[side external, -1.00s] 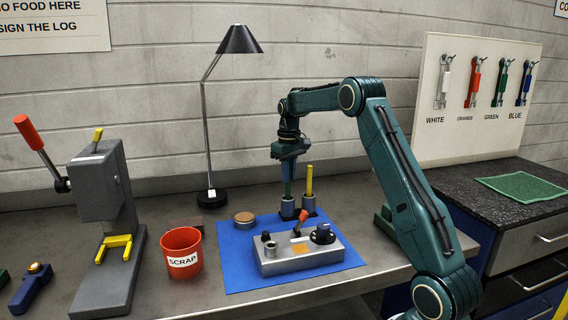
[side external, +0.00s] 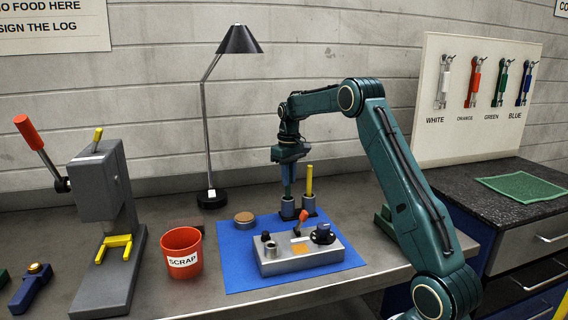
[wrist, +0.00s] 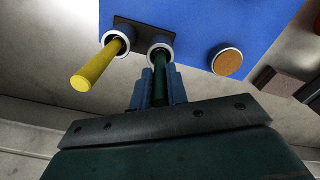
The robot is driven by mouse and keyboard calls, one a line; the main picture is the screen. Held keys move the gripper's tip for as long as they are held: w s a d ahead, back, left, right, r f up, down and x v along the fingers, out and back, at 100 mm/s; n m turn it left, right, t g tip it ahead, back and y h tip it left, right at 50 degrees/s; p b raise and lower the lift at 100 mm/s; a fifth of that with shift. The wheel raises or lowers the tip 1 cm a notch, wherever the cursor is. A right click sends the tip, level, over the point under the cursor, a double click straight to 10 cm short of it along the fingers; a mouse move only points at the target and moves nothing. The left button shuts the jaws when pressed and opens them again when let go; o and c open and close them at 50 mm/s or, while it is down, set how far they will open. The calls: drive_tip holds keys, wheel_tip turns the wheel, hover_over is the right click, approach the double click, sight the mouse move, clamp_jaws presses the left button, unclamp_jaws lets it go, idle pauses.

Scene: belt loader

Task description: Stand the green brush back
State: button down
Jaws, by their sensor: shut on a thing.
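The green brush (wrist: 161,75) stands upright with its lower end in one of two grey cups (side external: 287,207). My gripper (side external: 287,180) is above that cup, shut on the green brush's handle. In the wrist view my gripper's blue fingers (wrist: 158,88) lie on both sides of the green handle, just short of the cup's white rim (wrist: 161,51). A yellow-handled brush (side external: 309,181) stands in the cup to the right; it also shows in the wrist view (wrist: 95,66). The bristle ends of both are hidden inside the cups.
A grey control box (side external: 297,257) with a knob and an orange-red lever sits in front on the blue mat (side external: 240,270). A round tan-topped jar (side external: 245,219) is left of the cups. A red scrap bin (side external: 181,254), lamp (side external: 210,150) and lever press (side external: 105,215) stand further left.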

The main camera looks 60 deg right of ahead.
drive_tip(key=shift+f, duration=0.15)
drive_tip(key=c, duration=1.3)
unclamp_jaws()
wheel_tip(320, 180, up, 14)
drive_tip(key=shift+f, duration=0.1)
